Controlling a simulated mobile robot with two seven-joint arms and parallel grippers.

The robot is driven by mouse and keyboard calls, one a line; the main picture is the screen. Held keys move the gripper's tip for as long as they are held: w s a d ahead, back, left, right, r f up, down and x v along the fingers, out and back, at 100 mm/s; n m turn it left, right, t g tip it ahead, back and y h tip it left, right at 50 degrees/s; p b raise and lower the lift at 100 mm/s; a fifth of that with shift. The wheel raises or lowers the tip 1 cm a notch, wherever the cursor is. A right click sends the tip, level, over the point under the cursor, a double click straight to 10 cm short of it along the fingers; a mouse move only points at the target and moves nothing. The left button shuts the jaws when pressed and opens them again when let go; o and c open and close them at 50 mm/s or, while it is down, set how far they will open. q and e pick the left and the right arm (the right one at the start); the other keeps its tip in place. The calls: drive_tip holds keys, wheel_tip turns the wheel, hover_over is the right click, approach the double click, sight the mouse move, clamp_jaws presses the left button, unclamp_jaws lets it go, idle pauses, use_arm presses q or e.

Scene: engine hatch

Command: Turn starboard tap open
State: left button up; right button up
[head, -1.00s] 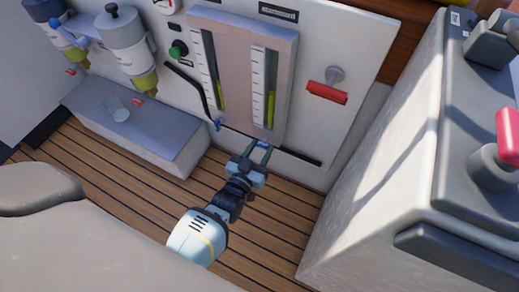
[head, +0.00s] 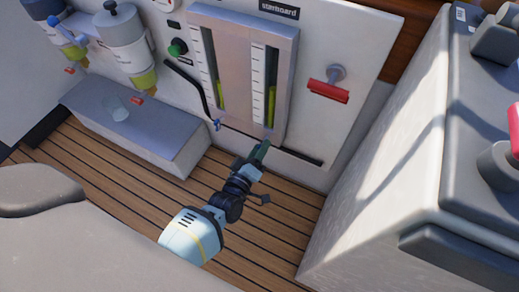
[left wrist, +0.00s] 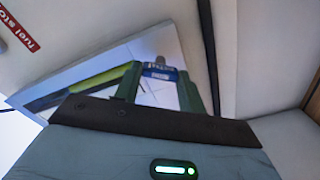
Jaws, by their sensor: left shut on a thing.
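The starboard sight gauge (head: 271,85) is the right one of two tubes on the pale panel, below a dark "starboard" label (head: 279,10). My left gripper (head: 262,150) is at the foot of this gauge. In the left wrist view, its two green fingers (left wrist: 160,85) stand on either side of the small blue tap (left wrist: 160,72) and are shut on it. In the head view the fingers mostly hide this tap, so its angle is hard to tell. My right gripper is not in view.
Another blue tap (head: 216,124) sits below the left tube. A red handle (head: 328,92) sticks out from the wall to the right. A grey box (head: 140,125) stands at left, and a large white cabinet (head: 380,160) is close on the right. Plank floor (head: 270,225) lies between.

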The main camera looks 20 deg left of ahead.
use_arm(q)
drive_tip(key=shift+f+n+b, duration=0.1)
drive_tip(key=shift+n+b, duration=0.75)
drive_tip(key=shift+n, duration=2.45)
drive_tip(key=o, duration=1)
drive_tip(key=shift+s, duration=0.15)
